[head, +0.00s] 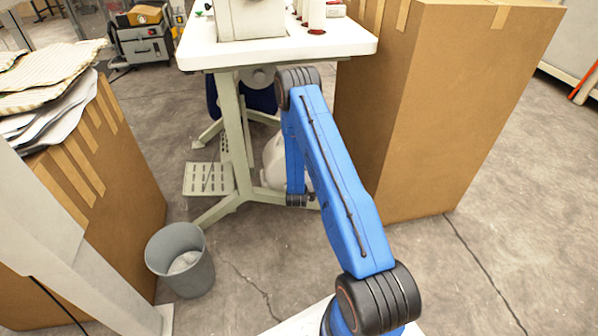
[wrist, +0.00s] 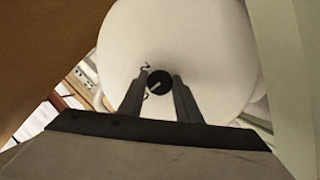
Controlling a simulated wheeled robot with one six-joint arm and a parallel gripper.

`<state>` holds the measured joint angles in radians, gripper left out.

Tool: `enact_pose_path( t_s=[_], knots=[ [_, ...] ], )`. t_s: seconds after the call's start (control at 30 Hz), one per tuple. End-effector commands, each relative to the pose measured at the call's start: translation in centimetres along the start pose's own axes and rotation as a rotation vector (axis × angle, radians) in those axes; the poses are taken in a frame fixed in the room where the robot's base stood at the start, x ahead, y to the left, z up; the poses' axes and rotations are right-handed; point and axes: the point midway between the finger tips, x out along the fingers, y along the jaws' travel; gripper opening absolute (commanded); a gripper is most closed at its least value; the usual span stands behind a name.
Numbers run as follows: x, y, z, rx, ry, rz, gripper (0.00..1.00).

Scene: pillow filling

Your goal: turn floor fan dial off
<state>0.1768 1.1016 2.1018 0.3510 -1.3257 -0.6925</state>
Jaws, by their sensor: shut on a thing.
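The floor fan's dial (wrist: 158,78) is a small black round knob with a pale pointer mark, set on a white rounded housing (wrist: 215,50) in the wrist view. My gripper (wrist: 160,84) has one finger on each side of the dial and is shut on it. Thin curved dark marks show on the housing to the left of the dial. In the head view, the white fan body (head: 274,160) is partly hidden behind my blue arm, under the sewing table. My gripper is hidden behind my arm in the head view.
A tall cardboard box (head: 440,110) stands close to the right of my arm. The white sewing table (head: 330,42) is above the fan, with its leg and pedal at left. A grey bin (head: 180,262) and another box stand at left. Floor is open at right.

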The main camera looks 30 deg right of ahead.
Motion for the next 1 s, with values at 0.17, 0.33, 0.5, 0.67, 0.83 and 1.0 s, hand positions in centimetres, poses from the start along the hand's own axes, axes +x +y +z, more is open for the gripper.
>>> enact_pose_path(
  t_s=[0.17, 0.33, 0.5, 0.67, 0.83, 1.0],
  knots=[
    [-0.03, -0.11, 0.00, -0.070, 0.000, 0.027, 0.08],
    [-0.02, -0.08, -0.01, -0.105, 0.000, 0.043, 0.08],
    [-0.01, -0.09, -0.01, -0.116, 0.000, 0.047, 0.09],
    [-0.02, -0.11, -0.01, -0.117, 0.001, 0.047, 0.08],
    [-0.02, -0.12, -0.02, -0.116, 0.001, 0.047, 0.38],
    [-0.01, -0.10, -0.01, -0.116, 0.000, 0.047, 0.49]
  ],
)
